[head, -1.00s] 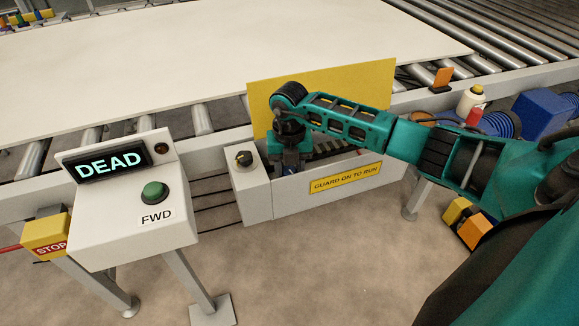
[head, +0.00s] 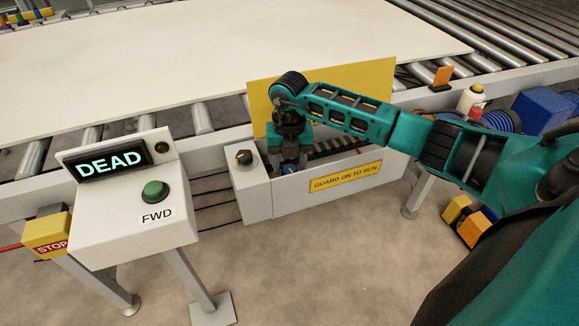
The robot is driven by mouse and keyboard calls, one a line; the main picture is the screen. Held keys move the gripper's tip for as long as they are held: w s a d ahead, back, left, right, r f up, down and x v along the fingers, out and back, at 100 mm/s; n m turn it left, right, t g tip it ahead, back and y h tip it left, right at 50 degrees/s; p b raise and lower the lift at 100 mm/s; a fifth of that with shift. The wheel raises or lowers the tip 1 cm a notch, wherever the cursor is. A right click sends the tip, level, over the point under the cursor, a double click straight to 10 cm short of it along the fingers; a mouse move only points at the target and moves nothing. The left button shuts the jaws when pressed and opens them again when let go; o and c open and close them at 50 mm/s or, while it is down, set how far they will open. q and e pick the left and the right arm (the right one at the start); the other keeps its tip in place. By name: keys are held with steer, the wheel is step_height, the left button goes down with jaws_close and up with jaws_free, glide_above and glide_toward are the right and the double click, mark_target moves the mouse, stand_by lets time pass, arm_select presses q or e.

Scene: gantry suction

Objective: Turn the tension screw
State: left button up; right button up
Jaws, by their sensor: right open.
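My right arm reaches in from the right, and its gripper (head: 289,166) points down into the open top of the white drive box (head: 330,186). The fingertips are partly hidden behind the front wall of the box, and the jaws are open. A small blue part shows just below the gripper, at the wall's edge. I cannot make out the tension screw; the gripper and the wall cover that spot. A yellow guard panel (head: 345,90) stands upright behind the box. My left gripper is not in view.
A control stand with a "DEAD" display (head: 110,163), a green FWD button (head: 154,191) and a yellow STOP box (head: 47,236) stands at left. A large pale board (head: 220,60) lies on the rollers behind. A white bottle (head: 470,101) and blue coils stand at right.

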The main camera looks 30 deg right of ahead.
mark_target(290, 169)
arm_select(q)
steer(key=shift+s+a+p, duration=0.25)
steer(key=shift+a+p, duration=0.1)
steer(key=shift+p, duration=0.05)
arm_select(e)
step_height(290, 169, up, 11)
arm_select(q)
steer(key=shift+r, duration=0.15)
arm_select(e)
steer(key=shift+f, duration=0.1)
